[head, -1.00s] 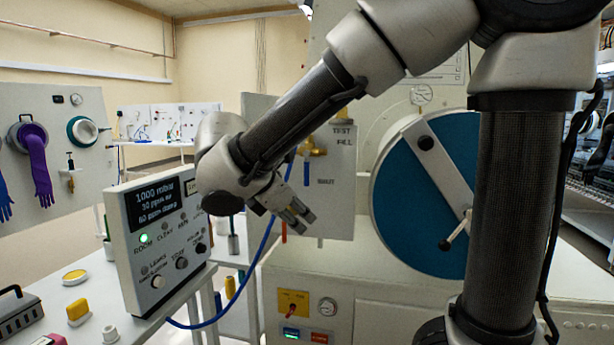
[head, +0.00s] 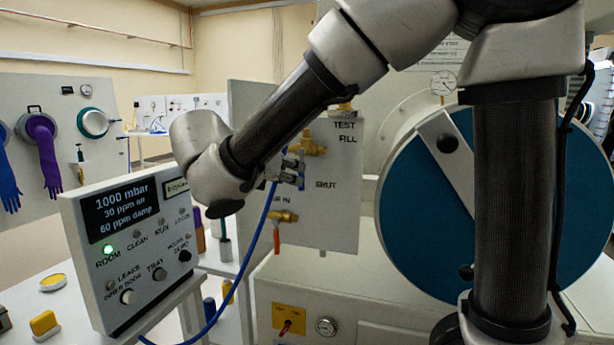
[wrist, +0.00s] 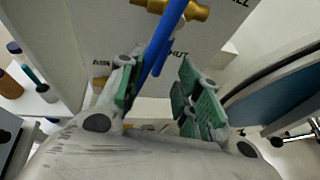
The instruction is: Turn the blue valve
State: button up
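In the head view the upper brass valve (head: 312,146) sits on the grey panel by the words TEST, FILL and SHUT. My gripper (head: 291,170) is in front of this panel, just below and left of the valve body. In the wrist view my gripper (wrist: 157,72) is open, with green pads on both fingers. My gripper partly hides the lever in the head view.
A lower brass valve (head: 283,217) with a red handle (head: 276,240) is just below my gripper. A blue hose (head: 252,245) loops down beside it. A readout box (head: 125,240) stands to the left, close to my arm. A large blue round door (head: 425,215) is at right.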

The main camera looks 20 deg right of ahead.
jog(key=x, duration=0.7)
grip_shut()
